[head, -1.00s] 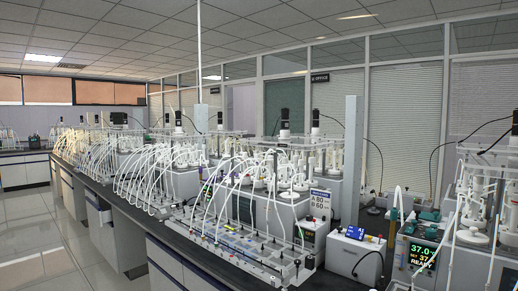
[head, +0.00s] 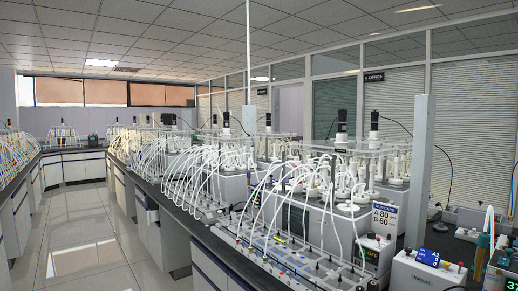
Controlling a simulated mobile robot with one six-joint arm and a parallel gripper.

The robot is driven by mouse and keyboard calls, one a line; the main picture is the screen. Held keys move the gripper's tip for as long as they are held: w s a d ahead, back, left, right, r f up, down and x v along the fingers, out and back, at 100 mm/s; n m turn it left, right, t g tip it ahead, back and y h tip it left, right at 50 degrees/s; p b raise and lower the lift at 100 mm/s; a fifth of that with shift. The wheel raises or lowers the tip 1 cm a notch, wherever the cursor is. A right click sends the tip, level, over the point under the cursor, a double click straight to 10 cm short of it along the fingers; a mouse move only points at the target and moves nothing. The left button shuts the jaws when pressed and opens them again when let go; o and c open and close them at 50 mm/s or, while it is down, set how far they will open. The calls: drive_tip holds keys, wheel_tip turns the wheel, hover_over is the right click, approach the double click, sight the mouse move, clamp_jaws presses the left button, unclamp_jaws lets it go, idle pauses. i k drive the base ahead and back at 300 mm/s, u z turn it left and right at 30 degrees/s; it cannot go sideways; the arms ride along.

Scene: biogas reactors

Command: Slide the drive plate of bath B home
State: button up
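A bath (head: 298,219) with white-lidded bottles and white tubes stands on the long dark bench at centre right. A clear plate (head: 350,147) lies over its bottles, with black motors (head: 374,122) standing up from it. A sign (head: 384,217) beside it reads "A 80 B 60". A control box (head: 376,252) there shows a lit display that seems to read "OFF". I cannot tell which bath is B or pick out its drive plate's position. My gripper is not in view.
A white box with a blue display (head: 428,262) and a partly cut-off unit (head: 503,268) stand near the right edge. The tiled aisle (head: 95,240) at left is clear.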

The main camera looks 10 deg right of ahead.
sight(340, 133)
drive_tip(key=u, duration=0.15)
drive_tip(key=i, duration=1.6)
drive_tip(key=z, duration=0.6)
drive_tip(key=k, duration=0.8)
drive_tip(key=z, duration=0.15)
drive_tip(key=i, duration=0.9)
drive_tip(key=u, duration=0.05)
